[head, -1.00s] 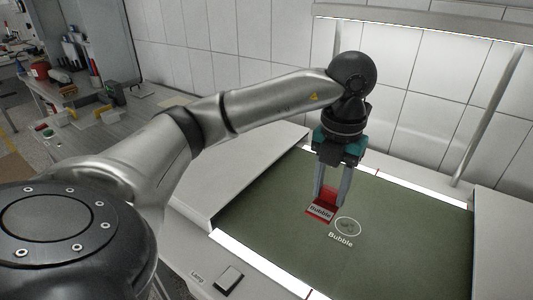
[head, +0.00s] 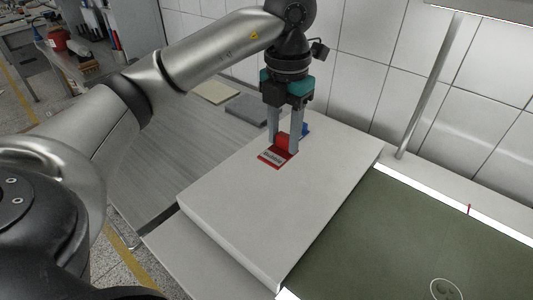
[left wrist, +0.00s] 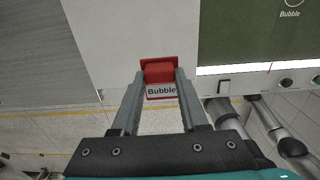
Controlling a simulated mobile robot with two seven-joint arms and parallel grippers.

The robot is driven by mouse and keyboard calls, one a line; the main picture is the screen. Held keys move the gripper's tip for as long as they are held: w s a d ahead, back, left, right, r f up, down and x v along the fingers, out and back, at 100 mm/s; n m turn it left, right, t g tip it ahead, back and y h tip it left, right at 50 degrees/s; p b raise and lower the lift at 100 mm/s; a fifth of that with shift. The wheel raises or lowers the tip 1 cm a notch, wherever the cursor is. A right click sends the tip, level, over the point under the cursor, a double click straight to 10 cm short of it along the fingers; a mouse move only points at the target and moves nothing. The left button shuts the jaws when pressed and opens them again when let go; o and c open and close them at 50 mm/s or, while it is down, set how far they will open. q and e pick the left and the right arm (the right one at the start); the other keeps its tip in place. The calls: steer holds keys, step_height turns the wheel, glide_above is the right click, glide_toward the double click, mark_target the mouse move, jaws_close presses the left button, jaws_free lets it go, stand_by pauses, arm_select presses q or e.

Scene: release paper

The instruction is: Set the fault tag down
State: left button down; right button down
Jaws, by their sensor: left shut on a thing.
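My left gripper (head: 284,148) is shut on the red fault tag (head: 270,160), which has a white label. In the left wrist view the tag (left wrist: 160,70) sits between the two fingers and its label reads "Bubble". The gripper points down over the far part of a pale raised slab (head: 265,205). I cannot tell whether the tag touches the slab. The green surface (head: 420,225) lies to the right, with a white ring mark (head: 446,290) near the bottom edge. My right gripper is not in view.
A small blue thing (head: 305,130) is just behind the gripper, partly hidden. A beige pad (head: 215,92) and a grey pad (head: 247,108) lie on the grey bench behind. A metal post (head: 432,85) rises at the right. Most of the slab is clear.

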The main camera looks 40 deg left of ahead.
mark_target(277, 211)
arm_select(q)
steer(key=shift+a+f, duration=0.1)
steer(key=shift+a, duration=0.2)
step_height(277, 211, down, 20)
steer(key=shift+r+b, duration=0.2)
steer(key=shift+b, duration=0.2)
steer(key=shift+f, duration=0.2)
steer(key=shift+c, duration=2.1)
jaws_free()
steer(key=shift+r, duration=0.1)
step_height(277, 211, up, 12)
steer(key=shift+r, duration=0.1)
